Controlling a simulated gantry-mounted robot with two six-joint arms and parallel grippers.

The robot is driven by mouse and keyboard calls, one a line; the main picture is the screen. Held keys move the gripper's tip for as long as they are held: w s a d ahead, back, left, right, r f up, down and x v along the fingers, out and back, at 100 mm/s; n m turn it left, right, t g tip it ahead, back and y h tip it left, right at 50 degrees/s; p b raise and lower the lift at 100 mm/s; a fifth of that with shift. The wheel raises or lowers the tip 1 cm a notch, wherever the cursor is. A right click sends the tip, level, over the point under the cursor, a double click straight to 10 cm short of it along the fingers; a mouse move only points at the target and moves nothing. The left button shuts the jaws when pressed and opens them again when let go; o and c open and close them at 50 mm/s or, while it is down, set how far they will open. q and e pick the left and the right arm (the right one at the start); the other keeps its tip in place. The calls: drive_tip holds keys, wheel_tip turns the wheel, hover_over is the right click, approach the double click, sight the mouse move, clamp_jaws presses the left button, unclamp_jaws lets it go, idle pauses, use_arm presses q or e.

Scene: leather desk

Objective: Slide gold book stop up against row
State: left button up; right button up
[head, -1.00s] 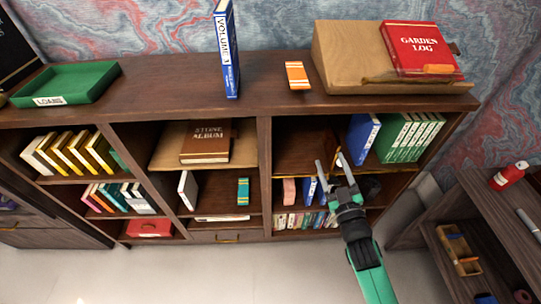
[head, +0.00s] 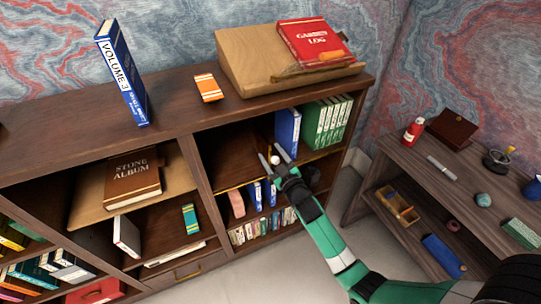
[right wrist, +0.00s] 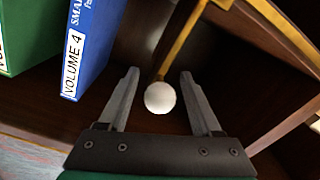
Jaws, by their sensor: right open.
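The gold book stop (right wrist: 185,40) is a gold bar with a white ball knob in the right wrist view. Its knob also shows small in the head view (head: 275,160), in the upper right shelf bay. My right gripper (right wrist: 160,75) is open, with the knob between its spread fingers and a gap on each side. The gripper reaches into this bay in the head view (head: 271,151). The row is a blue book marked VOLUME 4 (head: 287,128) and several green books (head: 322,122). The blue book is left of the knob in the wrist view, apart from it. My left gripper is out of view.
The bay's wooden side panel (right wrist: 290,35) is at the right in the wrist view. A blue VOLUME 3 book (head: 124,75), an orange book (head: 208,88) and a sloped wooden stand (head: 240,62) are on the shelf top. A side table (head: 450,205) stands right.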

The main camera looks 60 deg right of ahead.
drive_tip(key=shift+w+d, duration=0.25)
drive_tip(key=shift+w, duration=0.05)
clamp_jaws()
idle(1.3)
